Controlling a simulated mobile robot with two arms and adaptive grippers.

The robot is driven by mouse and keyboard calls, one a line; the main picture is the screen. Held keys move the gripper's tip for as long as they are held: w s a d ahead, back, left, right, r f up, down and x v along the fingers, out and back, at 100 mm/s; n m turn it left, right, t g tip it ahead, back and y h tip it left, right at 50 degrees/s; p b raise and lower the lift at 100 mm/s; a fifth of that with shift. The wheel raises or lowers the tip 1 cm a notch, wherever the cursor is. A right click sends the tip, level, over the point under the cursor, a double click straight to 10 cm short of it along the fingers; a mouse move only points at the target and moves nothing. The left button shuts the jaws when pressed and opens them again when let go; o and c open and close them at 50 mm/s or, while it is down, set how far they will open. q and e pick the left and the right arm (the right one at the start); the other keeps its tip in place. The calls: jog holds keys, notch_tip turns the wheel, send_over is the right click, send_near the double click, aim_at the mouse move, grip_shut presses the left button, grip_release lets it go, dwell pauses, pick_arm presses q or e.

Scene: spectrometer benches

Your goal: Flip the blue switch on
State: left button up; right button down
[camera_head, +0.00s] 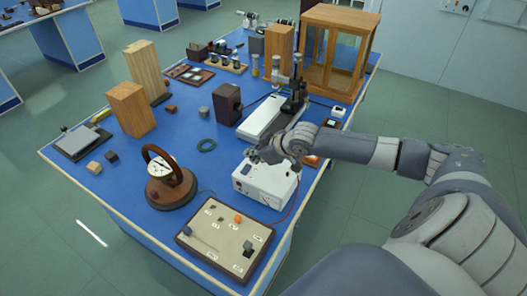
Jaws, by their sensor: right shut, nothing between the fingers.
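I cannot pick out the blue switch for certain at this size. A white instrument box (265,183) with small controls on its front stands on the blue bench (120,190), near its right edge. A beige board (225,243) lies at the near end and carries several small dark parts, an orange one and labels; a dark bluish piece (187,229) sits at its left side. My right gripper (252,156) is shut and empty, over the back of the white box. Its fingertips are small and partly blend with the box. My left gripper is not in view.
A round dial meter (160,167) on a wooden base stands left of the white box. A long white instrument (262,118) is behind my gripper. Wooden blocks (131,109) and a glass-sided cabinet (335,50) stand farther back. A red wire (292,205) runs beside the box.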

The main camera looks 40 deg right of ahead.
jog(key=b+v, duration=0.1)
jog(key=v, duration=0.4)
jog(key=shift+s+r, duration=0.1)
jog(key=shift+r, duration=0.1)
jog(key=shift+w+d+r+b, duration=0.15)
jog(key=shift+d+b, duration=0.15)
jog(key=shift+b, duration=0.85)
jog(key=shift+w+d+r+b, duration=0.15)
jog(key=shift+d+b, duration=0.15)
jog(key=shift+b, duration=0.8)
jog(key=shift+f, duration=0.1)
